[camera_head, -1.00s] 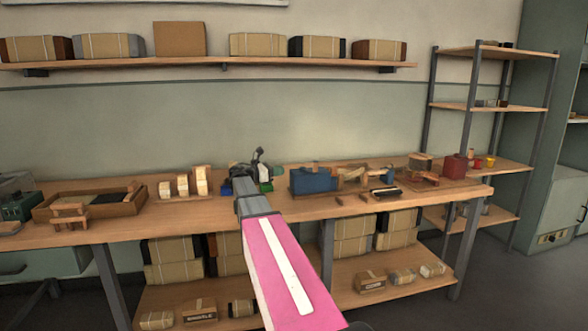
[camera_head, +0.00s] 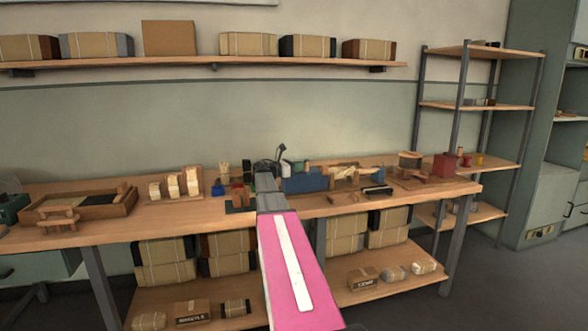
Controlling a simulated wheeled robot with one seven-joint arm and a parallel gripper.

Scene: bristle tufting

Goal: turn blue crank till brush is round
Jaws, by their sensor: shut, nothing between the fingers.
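My gripper (camera_head: 265,172) is at the end of my pink and grey arm, over the middle of the workbench. I see it from behind and it looks shut and empty. It covers part of a dark device with a thin bent lever (camera_head: 281,150); I cannot tell if they touch. I cannot make out the blue crank or the brush for certain. A small blue part (camera_head: 218,188) lies left of my gripper. A blue box-like block (camera_head: 305,183) stands just right of it.
Wooden blocks (camera_head: 174,186) and a wooden tray (camera_head: 80,207) are on the bench to the left. A black brush-like bar (camera_head: 377,191) and a red container (camera_head: 444,165) are to the right. The bench's front strip (camera_head: 180,222) is mostly clear. Boxes fill the shelf below.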

